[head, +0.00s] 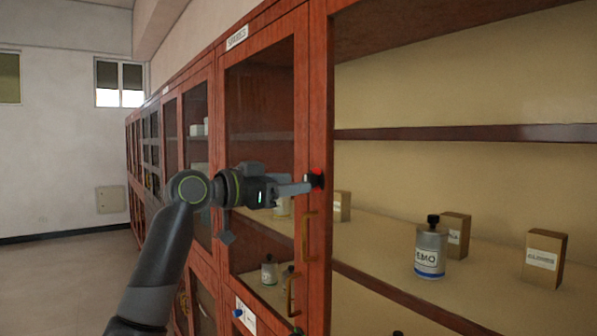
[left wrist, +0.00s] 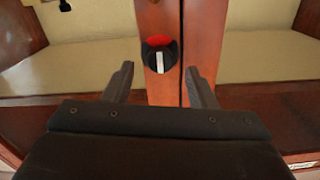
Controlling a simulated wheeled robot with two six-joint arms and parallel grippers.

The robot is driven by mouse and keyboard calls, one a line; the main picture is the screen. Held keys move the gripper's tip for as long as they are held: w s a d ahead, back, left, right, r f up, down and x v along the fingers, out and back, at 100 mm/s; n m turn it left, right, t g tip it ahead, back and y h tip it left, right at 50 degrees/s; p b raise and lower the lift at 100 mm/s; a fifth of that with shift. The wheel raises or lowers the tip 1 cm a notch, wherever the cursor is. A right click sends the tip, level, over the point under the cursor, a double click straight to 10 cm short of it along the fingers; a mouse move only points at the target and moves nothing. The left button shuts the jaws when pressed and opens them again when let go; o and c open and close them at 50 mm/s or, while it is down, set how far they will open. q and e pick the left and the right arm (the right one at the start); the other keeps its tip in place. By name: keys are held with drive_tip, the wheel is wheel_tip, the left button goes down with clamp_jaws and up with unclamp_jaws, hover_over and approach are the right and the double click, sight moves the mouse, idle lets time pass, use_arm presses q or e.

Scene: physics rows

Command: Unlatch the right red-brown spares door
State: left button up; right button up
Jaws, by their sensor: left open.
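The red-brown spares door (head: 231,160) has a glass pane and a white label above it reading something like "SPARES". It looks shut. Its latch, a black knob with a red patch (head: 317,179), sits on the upright at the door's right edge. In the left wrist view the knob (left wrist: 160,54) shows a pale pointer standing nearly upright. My left gripper (head: 306,184) is at the knob. Its fingers (left wrist: 160,68) are open, one on each side of the knob, with visible gaps. Whether the fingertips reach around it is unclear. My right gripper is not in view.
A brass handle (head: 306,236) is below the knob, and another handle (head: 291,295) is lower. Right of the upright, shelves hold a labelled bottle (head: 430,252) and cartons (head: 544,258). More cabinets run back to the left. The floor (head: 75,285) at left is clear.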

sight(310, 181)
use_arm(q)
drive_tip(key=x, duration=0.2)
drive_tip(key=shift+w+d+p, duration=0.2)
drive_tip(key=shift+d+p, duration=0.15)
drive_tip(key=shift+c, duration=0.2)
drive_tip(key=c, duration=0.9)
